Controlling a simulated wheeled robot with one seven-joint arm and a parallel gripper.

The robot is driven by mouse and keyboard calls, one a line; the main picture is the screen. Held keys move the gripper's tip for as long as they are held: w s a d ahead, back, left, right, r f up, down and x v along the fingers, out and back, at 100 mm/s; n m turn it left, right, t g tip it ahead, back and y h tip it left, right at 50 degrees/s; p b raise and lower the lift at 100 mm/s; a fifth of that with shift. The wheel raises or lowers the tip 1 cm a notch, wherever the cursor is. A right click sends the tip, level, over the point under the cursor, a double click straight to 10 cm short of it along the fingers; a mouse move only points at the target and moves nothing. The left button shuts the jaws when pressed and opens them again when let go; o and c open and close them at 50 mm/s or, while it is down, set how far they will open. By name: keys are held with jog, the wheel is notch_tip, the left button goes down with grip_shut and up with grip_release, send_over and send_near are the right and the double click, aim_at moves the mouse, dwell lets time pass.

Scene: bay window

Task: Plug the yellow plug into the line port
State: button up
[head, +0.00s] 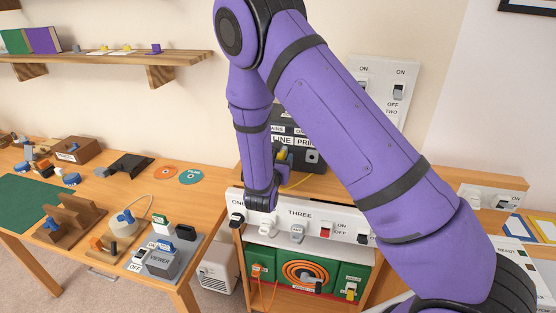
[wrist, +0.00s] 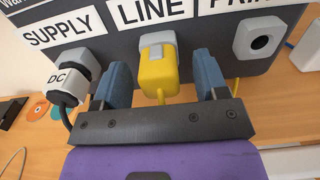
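The yellow plug (wrist: 158,78) is at the line port (wrist: 157,40) in the wrist view, its front end against the port's grey collar under the LINE label. It looks seated, but its depth cannot be told. My gripper (wrist: 163,70) is open, with one blue finger on each side of the plug and a small gap showing on both sides. In the head view the yellow plug (head: 283,155) shows beside my forearm, at the dark box (head: 313,138); my fingertips are hidden there.
A DC plug (wrist: 68,84) with a black cable sits in the supply port, close left of my gripper. The print port (wrist: 260,42) at the right is empty. A white switch panel (head: 300,214) stands below. A workbench (head: 110,190) with several parts is at the left.

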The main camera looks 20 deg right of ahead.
jog(key=v, duration=1)
jog(key=shift+s+a, duration=0.25)
jog(key=shift+s, duration=0.1)
dwell(0.4)
jog(key=s+d+r+m+g+h, duration=0.1)
jog(key=s+d+r+m+g, duration=0.5)
jog(key=d+r+m+g, duration=0.15)
jog(key=s+d+r+m+g+h, duration=0.2)
jog(key=s+d+r+m+g, duration=0.35)
jog(key=d+r+m, duration=0.3)
jog(key=s+a+r+m+t+y, duration=0.1)
jog(key=s+a+r+m+y, duration=0.1)
jog(key=s+r+m+y, duration=0.4)
jog(key=s+a+r+m+t+y, duration=0.2)
jog(key=s+r+m+y, duration=0.4)
jog(key=s, duration=0.4)
jog(key=shift+s+a+r+m+y, duration=0.35)
jog(key=shift+m+y, duration=0.15)
jog(key=shift+m, duration=0.1)
